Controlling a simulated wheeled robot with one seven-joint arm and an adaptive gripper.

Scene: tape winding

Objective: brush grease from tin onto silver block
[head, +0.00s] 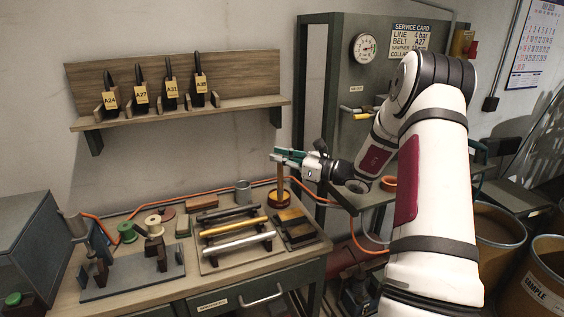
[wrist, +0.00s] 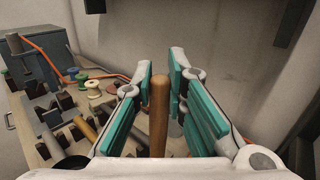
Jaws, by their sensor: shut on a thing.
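My gripper (head: 287,155), with green finger pads, is shut on the upper part of an upright wooden brush handle (head: 281,178). In the wrist view the handle (wrist: 159,112) stands between the pads of my gripper (wrist: 160,82). The handle runs down to a small round tin (head: 279,202), dark red with a yellow rim, at the back right of the workbench. The bristles are hidden, so I cannot tell how deep they sit. A long silver bar (head: 238,245), the only silver block-like piece I make out, lies frontmost on a rack, left of and nearer than the tin.
A gold bar (head: 234,227) and a dark bar (head: 231,213) lie behind the silver one. Dark and wooden blocks (head: 297,229) stand right of the rack. A grey cup (head: 243,190) stands left of the tin. An orange hose (head: 196,197) runs along the back.

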